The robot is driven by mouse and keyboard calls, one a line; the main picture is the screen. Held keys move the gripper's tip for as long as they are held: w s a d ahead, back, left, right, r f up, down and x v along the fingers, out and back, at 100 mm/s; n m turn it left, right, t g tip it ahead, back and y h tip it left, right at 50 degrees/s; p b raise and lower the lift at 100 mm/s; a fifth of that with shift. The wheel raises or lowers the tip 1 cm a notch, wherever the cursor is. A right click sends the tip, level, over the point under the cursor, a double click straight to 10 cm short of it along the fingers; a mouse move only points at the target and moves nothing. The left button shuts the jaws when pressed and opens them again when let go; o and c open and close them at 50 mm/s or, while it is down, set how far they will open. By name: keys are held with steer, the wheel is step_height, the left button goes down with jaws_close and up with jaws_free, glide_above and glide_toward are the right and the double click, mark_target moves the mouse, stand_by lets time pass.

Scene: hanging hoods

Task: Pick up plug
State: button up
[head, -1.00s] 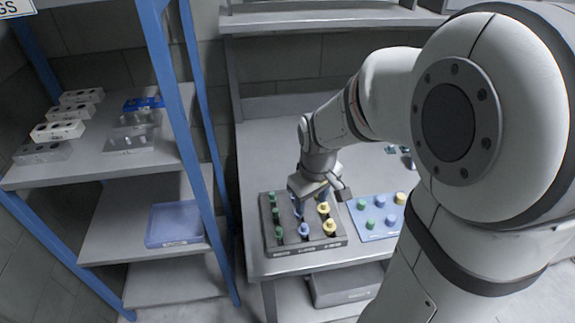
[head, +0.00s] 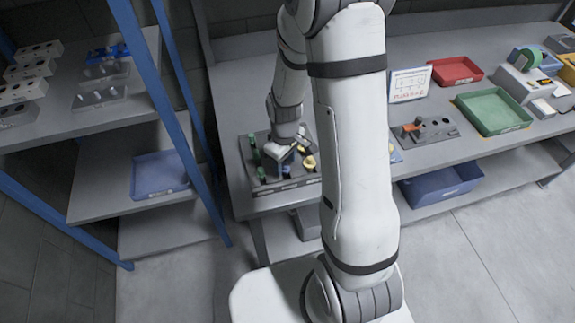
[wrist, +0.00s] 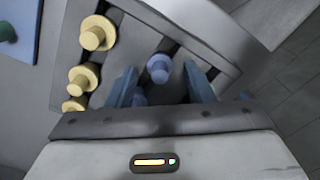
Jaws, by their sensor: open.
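A dark block (head: 287,185) on the bench holds several plugs in rows. Green plugs (head: 262,174) are at its left, a blue plug (head: 286,170) is near the front, and yellow plugs (head: 308,162) are at the right. My gripper (head: 283,152) is over the block and hides part of it. In the wrist view, my gripper (wrist: 163,80) has its two blue fingers apart. A blue plug (wrist: 159,68) stands in the block between and slightly beyond the fingertips. Yellow plugs (wrist: 97,34) stand to the left.
A blue-framed shelf (head: 75,123) with blocks and a blue tray (head: 160,175) stands at the left. Along the bench to the right are a grey tool holder (head: 430,131), a red tray (head: 455,71) and a green tray (head: 492,112). A blue bin (head: 442,187) sits below.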

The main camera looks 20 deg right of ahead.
steer(key=shift+f, duration=0.8)
steer(key=c, duration=0.9)
steer(key=shift+r, duration=0.1)
steer(key=shift+c, duration=0.2)
